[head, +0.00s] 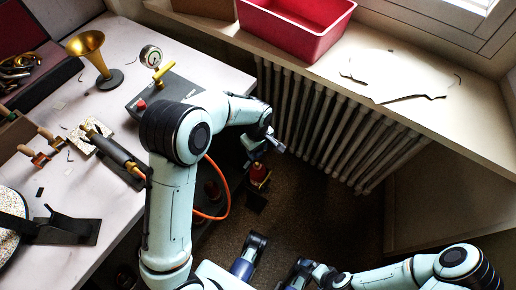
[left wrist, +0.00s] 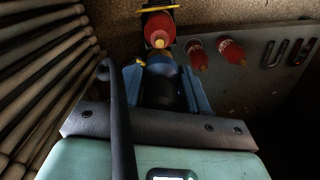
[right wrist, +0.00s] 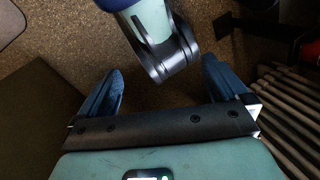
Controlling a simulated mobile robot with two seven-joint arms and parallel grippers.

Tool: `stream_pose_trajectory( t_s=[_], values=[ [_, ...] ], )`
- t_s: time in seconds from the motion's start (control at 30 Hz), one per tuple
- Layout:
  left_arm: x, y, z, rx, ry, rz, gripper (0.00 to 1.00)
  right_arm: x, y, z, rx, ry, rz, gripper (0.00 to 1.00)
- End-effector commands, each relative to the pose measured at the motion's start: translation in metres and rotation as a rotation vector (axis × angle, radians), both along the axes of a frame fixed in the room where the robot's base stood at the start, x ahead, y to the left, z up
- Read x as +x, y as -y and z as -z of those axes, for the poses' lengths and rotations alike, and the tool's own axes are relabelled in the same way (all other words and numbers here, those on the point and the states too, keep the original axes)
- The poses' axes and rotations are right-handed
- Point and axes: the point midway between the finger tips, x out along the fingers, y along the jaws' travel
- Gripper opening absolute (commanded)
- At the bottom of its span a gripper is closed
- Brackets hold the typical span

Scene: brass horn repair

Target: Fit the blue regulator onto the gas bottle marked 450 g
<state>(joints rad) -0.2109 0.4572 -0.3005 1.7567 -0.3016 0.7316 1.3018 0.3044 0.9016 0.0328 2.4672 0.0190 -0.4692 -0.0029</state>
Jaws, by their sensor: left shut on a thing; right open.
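My left gripper (head: 277,146) reaches down beyond the bench edge, beside the radiator. In the left wrist view my left gripper (left wrist: 165,80) is shut on the blue regulator (left wrist: 161,64), mostly hidden between the fingers. A red gas bottle (left wrist: 159,28) stands just past the fingertips, its brass top close to the regulator; I cannot tell if they touch. It also shows below the gripper in the head view (head: 260,174). Two more red bottles (left wrist: 195,46) (left wrist: 232,52) stand to its right. No weight marking is readable. My right gripper (right wrist: 160,88) is open and empty.
A ribbed radiator (head: 335,130) runs close beside the left gripper. An orange hose (head: 223,205) loops below the bench (head: 110,105). The bench holds a gauge (head: 151,57), a brass horn bell (head: 88,47) and a torch (head: 118,155). A red bin (head: 295,30) stands on the sill.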

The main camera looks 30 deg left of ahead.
Motion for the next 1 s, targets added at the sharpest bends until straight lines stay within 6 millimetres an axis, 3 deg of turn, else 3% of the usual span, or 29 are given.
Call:
stream_pose_trajectory(
  t_s=[0.3,0.8,1.0],
  values=[
    [0.000,0.001,0.000,0.000,0.001,0.003,0.19,-0.006,-0.003,-0.005,0.007,-0.018,-0.007,1.00],
    [0.000,0.000,0.044,0.000,-0.001,0.003,0.19,0.028,0.013,0.025,-0.036,0.074,0.032,1.00],
    [0.000,0.000,0.050,0.000,0.000,0.003,0.19,0.034,0.017,0.029,-0.044,0.091,0.039,1.00]
  ],
)
